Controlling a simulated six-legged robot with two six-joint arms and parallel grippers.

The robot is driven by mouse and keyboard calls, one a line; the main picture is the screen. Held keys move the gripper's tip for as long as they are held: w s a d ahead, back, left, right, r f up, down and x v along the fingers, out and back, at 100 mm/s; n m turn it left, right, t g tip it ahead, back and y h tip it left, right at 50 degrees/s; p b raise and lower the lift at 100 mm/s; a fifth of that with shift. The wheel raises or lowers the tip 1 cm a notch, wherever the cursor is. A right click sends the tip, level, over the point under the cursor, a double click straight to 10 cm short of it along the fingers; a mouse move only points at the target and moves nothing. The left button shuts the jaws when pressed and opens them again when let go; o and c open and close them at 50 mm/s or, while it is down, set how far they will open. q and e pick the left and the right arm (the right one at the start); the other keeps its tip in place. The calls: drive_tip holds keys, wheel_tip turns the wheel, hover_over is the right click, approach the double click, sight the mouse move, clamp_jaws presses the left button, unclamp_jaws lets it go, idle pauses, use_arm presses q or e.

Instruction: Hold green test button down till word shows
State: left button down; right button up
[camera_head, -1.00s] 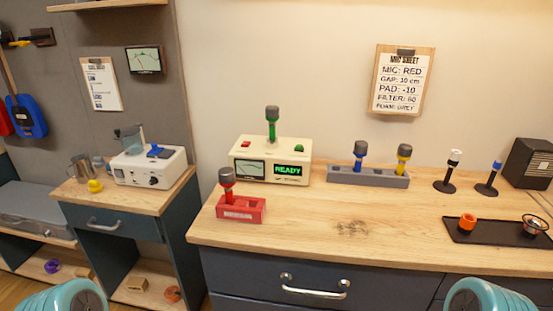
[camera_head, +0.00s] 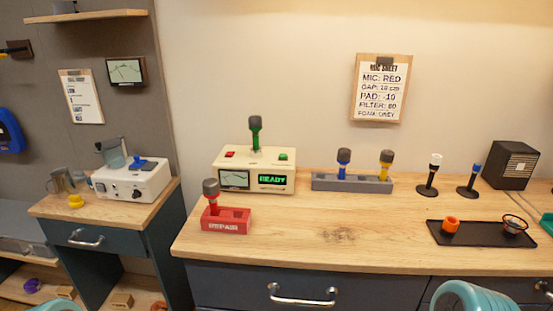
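The cream test box (camera_head: 254,171) stands at the back of the wooden counter. Its green button (camera_head: 283,156) is on the top at the right, and a red button (camera_head: 230,154) is on the top at the left. A green microphone (camera_head: 256,133) stands upright in the top between them. The lit display (camera_head: 272,180) reads READY. Nothing touches the green button. A teal rounded part of mine shows at the bottom right edge, well away from the box. Neither gripper's fingers are in view.
A red REPAIR block (camera_head: 226,220) with a red microphone (camera_head: 211,192) stands in front of the box. A grey rack (camera_head: 352,184) holds blue and yellow microphones. A black tray (camera_head: 481,235) lies at the right. The counter's front middle is clear.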

clamp_jaws()
idle(1.6)
